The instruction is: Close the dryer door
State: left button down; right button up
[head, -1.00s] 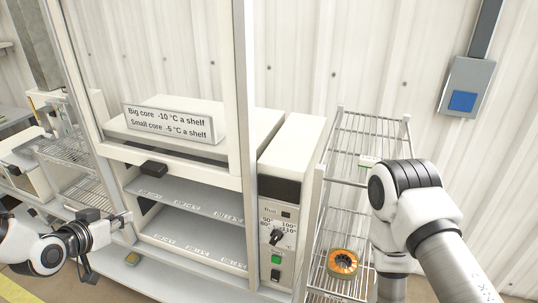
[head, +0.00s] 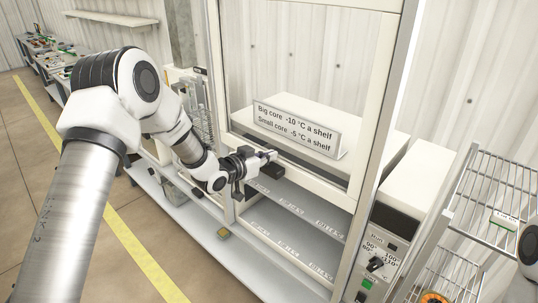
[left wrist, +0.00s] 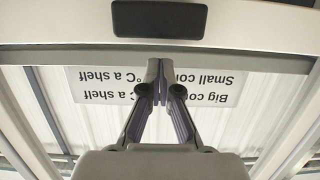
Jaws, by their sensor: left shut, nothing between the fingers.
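The dryer door (head: 340,192) is a white-framed clear pane, raised so that the shelves below it show open. Its black handle (head: 265,169) sits on the lower frame bar, and in the left wrist view the handle (left wrist: 158,18) is at the top. My left gripper (head: 271,155) is shut and empty, just above the handle in the head view. In the left wrist view its fingertips (left wrist: 166,66) point toward the lower bar, with a gap in the picture between them and the handle. Contact cannot be told. My right gripper is out of view.
A temperature sign (head: 296,128) stands behind the pane. The control panel (head: 385,248) is right of the opening. A wire rack (head: 488,190) with an orange coil (head: 433,297) stands further right. Part of my right arm shows at the right edge.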

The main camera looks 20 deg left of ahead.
pick_arm(q)
jog(key=shift+d+f, duration=0.1)
jog(key=shift+f, duration=0.4)
jog(key=shift+w+f, duration=0.25)
jog(key=shift+f, duration=0.15)
jog(key=shift+s, duration=0.1)
